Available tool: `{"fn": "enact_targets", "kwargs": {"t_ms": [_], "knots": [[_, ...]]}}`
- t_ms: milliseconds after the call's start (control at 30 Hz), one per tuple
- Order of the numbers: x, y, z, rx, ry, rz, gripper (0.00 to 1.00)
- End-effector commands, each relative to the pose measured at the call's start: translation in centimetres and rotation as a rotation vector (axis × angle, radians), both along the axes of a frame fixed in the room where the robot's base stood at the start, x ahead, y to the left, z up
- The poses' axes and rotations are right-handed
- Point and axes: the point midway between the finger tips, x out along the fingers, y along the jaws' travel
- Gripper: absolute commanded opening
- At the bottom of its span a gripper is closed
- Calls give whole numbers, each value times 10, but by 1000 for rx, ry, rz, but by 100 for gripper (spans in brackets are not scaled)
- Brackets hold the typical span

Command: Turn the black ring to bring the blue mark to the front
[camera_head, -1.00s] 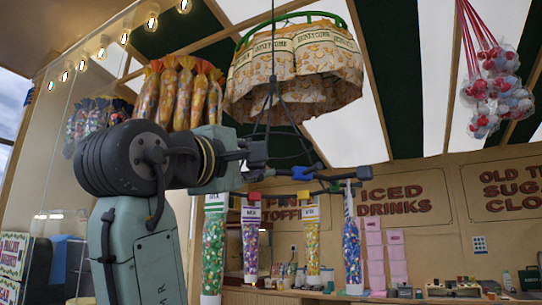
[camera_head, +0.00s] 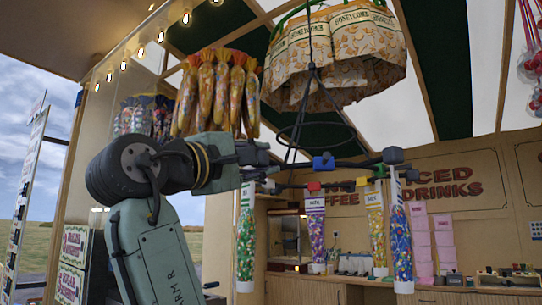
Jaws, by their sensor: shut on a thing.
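The black ring (camera_head: 358,162) hangs from a dark rod, with long sweet-filled tubes hanging below it. Its blue mark (camera_head: 323,162) is a small block on the side nearer me, right of my gripper. My gripper (camera_head: 262,160) reaches in from the left and is shut on the left part of the ring. The exact contact is small and dark, so its details cannot be told.
Paper honeycomb bags (camera_head: 335,50) hang above the ring, with a thin dark hoop (camera_head: 352,135) below them. Bagged sweets (camera_head: 215,92) hang behind my arm. A counter (camera_head: 340,290) with small goods runs along the back. Open grass (camera_head: 50,240) shows at far left.

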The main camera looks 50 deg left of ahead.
Motion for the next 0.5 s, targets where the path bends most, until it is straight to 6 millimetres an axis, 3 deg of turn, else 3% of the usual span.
{"fn": "enact_targets", "kwargs": {"t_ms": [167, 500], "knots": [[-2, 7, -1, -4, 2, 1, 14], [-5, 39, -2, -4, 3, 1, 14]]}}
